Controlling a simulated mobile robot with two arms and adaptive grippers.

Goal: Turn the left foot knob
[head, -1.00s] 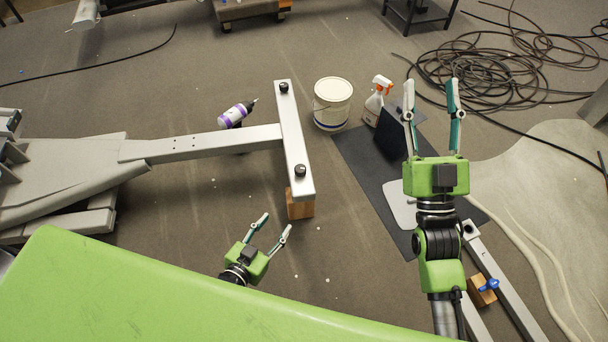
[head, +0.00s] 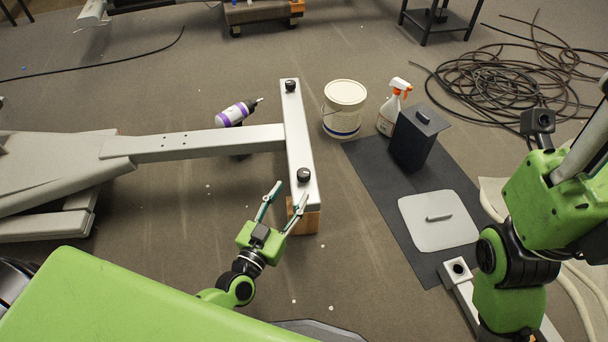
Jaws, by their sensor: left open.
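Two black knobs sit on the pale metal crossbar (head: 297,135) of the T-shaped frame. The near knob (head: 304,175) is at the bar's near end, above a wooden block (head: 306,220). The far knob (head: 291,86) is at the far end. I cannot tell from the picture which one is the left foot knob. My left gripper (head: 289,190) is open and empty, its fingers pointing up the picture just short of the near knob. One finger appears close to or over the bar's edge. My right arm (head: 535,220) is at the right edge; its fingertips are not clearly visible.
A white bucket (head: 344,108), a spray bottle (head: 393,108) and a black box (head: 418,138) stand to the right. A dark mat (head: 380,190) holds a grey plate (head: 438,220). Coiled cables (head: 500,75) lie at the back right.

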